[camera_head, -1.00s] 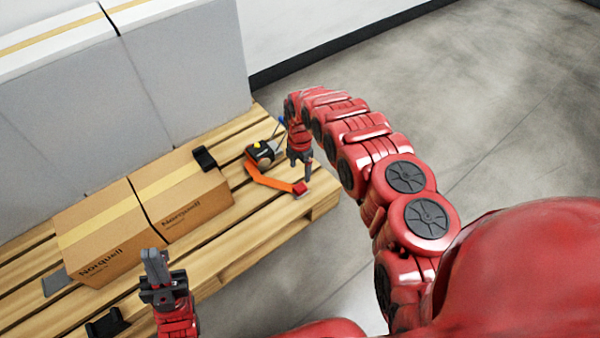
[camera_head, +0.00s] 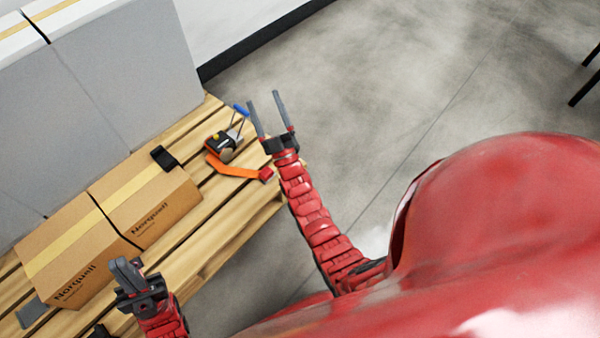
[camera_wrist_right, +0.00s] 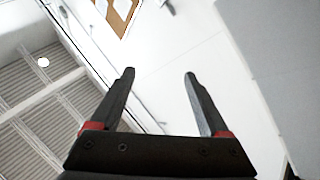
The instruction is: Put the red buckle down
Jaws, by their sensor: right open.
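The red buckle (camera_head: 266,174) lies at the end of an orange strap (camera_head: 231,169) on the wooden pallet (camera_head: 236,211), near its right edge. The strap runs left and back to a dark ratchet (camera_head: 221,146) with a blue-tipped handle. My right gripper (camera_head: 262,97) is open and empty, fingers pointing up and away, above and beyond the buckle in the picture. It does not touch the buckle. In the right wrist view its open fingers (camera_wrist_right: 159,74) have nothing between them. My left gripper (camera_head: 127,262) is beside the cardboard boxes at lower left; its finger gap is unclear.
Two taped cardboard boxes (camera_head: 147,206) stand on the pallet, with a black corner piece (camera_head: 164,157) on the farther one. Tall grey blocks (camera_head: 130,75) stand behind. The floor (camera_head: 420,90) to the right is clear, with dark legs (camera_head: 585,88) at far right.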

